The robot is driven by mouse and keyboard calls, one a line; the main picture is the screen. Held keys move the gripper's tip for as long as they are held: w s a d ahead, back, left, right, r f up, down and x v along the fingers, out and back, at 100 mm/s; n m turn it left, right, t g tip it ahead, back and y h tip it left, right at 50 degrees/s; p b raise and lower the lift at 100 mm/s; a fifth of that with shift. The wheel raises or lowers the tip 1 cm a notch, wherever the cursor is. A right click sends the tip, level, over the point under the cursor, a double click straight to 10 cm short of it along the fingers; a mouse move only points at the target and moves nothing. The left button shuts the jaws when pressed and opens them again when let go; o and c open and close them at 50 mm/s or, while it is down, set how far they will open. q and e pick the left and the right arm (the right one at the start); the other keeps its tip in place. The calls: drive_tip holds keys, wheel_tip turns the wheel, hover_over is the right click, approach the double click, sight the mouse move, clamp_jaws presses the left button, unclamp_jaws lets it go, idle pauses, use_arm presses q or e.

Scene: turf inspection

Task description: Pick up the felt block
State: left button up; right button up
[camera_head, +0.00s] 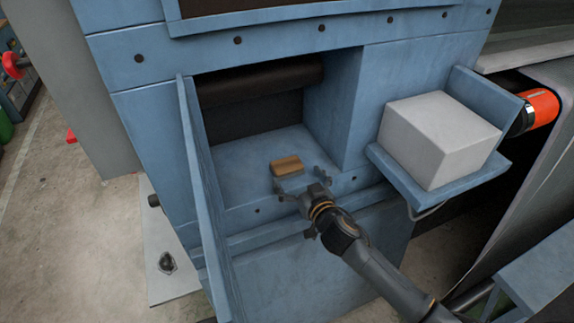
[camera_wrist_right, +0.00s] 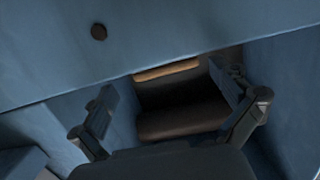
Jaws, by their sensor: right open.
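A small block with a tan top and a grey lower part (camera_head: 287,165), which looks like the felt block, lies on the floor of a recess in the blue machine. Its tan part (camera_wrist_right: 166,70) shows as a strip past a blue edge in the right wrist view; the rest is hidden there. My right gripper (camera_head: 302,183) is open at the recess's front edge, just in front of and to the right of the block, apart from it. Its spread, empty fingers also show in the wrist view (camera_wrist_right: 172,105). My left gripper is not in view.
A dark roller (camera_head: 262,82) spans the back of the recess. A blue panel (camera_head: 205,195) stands out at its left, and a blue wall (camera_head: 332,110) bounds its right. A large white block (camera_head: 438,138) sits on a bracket shelf at right.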

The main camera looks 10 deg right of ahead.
sight(289, 167)
drive_tip(key=x, duration=0.1)
drive_tip(key=p+x, duration=0.1)
drive_tip(key=x, duration=0.1)
drive_tip(key=r+x, duration=0.1)
drive_tip(key=shift+w+a+f+p, duration=0.1)
drive_tip(key=shift+w+a+p, duration=0.2)
drive_tip(key=shift+a, duration=0.1)
drive_tip(key=shift+w+f, duration=0.15)
drive_tip(key=shift+w, duration=0.25)
drive_tip(key=shift+s, duration=0.1)
drive_tip(key=c, duration=1)
